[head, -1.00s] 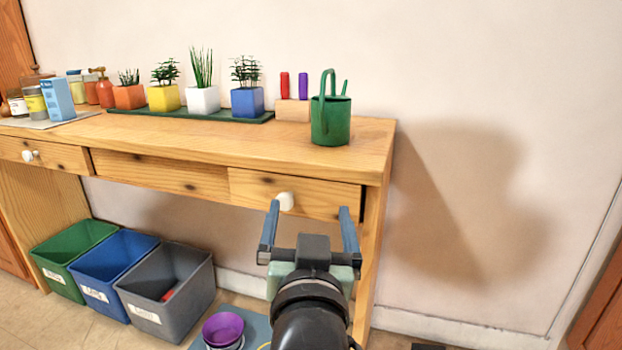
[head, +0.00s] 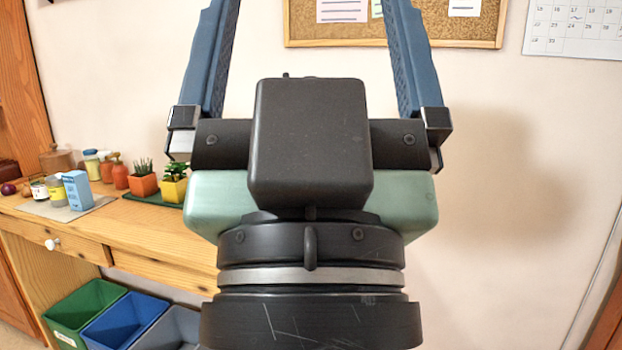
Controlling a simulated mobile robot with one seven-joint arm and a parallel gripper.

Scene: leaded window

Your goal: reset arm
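My gripper (head: 312,55) is large and close in the middle of the head view, pointing up. The fingertips run out of the top of the picture. My gripper and wrist hide the right part of the wooden bench (head: 165,265).
The bench carries a blue box (head: 77,190), an orange pot (head: 143,186) and a yellow pot (head: 173,190). A green bin (head: 85,312) and a blue bin (head: 125,322) stand below. A corkboard (head: 465,30) and a calendar (head: 575,28) hang on the wall.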

